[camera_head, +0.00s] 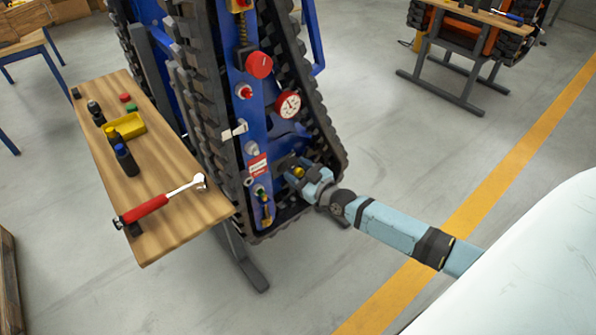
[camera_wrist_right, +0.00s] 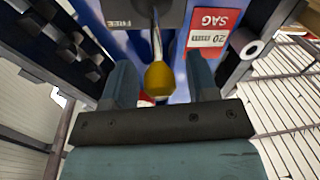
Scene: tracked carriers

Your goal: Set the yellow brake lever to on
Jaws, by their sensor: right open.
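The yellow brake lever is a yellow knob (camera_head: 299,171) on the lower part of the blue carrier frame. In the right wrist view the yellow knob (camera_wrist_right: 160,79) sits on a thin metal rod, between my two fingers. My right gripper (camera_head: 297,174) is open around the knob, with a finger on each side and visible gaps to both. The gripper's fingers also show in the right wrist view (camera_wrist_right: 161,80). A dark plate (camera_wrist_right: 128,14) at the rod's upper end carries partly hidden lettering. My left gripper is out of view.
The carrier's black tracks (camera_head: 203,110) flank the blue panel, which bears a red knob (camera_head: 259,65), a round red gauge (camera_head: 288,104) and a red label (camera_wrist_right: 213,28). A wooden table (camera_head: 185,217) with a red-handled wrench (camera_head: 160,200) stands at left.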

